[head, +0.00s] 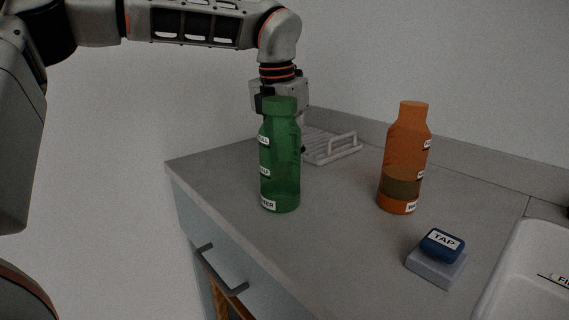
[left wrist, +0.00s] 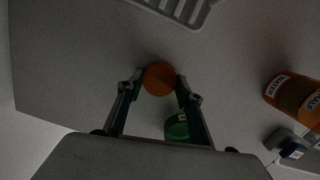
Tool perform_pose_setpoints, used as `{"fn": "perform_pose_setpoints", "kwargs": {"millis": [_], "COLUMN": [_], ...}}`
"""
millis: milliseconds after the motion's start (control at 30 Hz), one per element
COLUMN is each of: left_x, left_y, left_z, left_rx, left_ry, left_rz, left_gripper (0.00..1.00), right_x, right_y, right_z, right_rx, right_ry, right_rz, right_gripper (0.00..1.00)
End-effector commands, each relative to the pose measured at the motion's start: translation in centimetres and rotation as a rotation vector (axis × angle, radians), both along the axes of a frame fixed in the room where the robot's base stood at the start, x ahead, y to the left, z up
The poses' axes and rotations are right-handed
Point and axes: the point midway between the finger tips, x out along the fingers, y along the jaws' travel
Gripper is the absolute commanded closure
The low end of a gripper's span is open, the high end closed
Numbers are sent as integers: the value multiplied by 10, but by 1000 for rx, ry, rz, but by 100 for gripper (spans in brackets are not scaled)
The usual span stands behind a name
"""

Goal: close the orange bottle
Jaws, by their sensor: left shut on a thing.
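The orange bottle (head: 405,150) stands upright on the grey counter, right of centre, with dark contents low inside. It also shows at the right edge of the left wrist view (left wrist: 290,95). I cannot tell whether its mouth is open. My left gripper (left wrist: 159,84) is shut on a round orange cap (left wrist: 159,76), held between its fingertips. In the head view this gripper is behind the green bottle (head: 280,160), left of the orange bottle and apart from it; its fingers and the cap are hidden there. My right gripper is not in view.
The upright green bottle also shows in the left wrist view (left wrist: 177,127). A pale rack (head: 333,147) lies at the back. A blue block marked TAP (head: 441,242) sits on a grey base at the front right, near a white basin (head: 520,265). Counter between the bottles is clear.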

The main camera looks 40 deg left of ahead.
Motion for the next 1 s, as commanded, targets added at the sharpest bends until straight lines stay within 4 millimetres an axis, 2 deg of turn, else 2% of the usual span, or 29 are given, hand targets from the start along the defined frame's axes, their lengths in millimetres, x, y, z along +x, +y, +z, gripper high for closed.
{"fn": "perform_pose_setpoints", "kwargs": {"millis": [167,267,600,733,833,1000], "left_x": [0,0,-1,-2,-2,-1], "left_y": [0,0,0,-1,-1,-1], "left_z": [17,34,131,161,179,194], "left_rx": [3,2,4,-3,-3,0], "left_ry": [-6,-10,-17,-13,-10,-4], "left_rz": [1,1,2,1,2,-1], "left_gripper": [74,74,74,74,74,74], "right_x": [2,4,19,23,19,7], "right_y": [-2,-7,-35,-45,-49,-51], "right_z": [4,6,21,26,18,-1], "right_rx": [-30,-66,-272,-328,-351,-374], "right_ry": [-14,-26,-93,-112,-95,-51], "right_rz": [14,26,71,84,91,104], "right_gripper": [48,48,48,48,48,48]}}
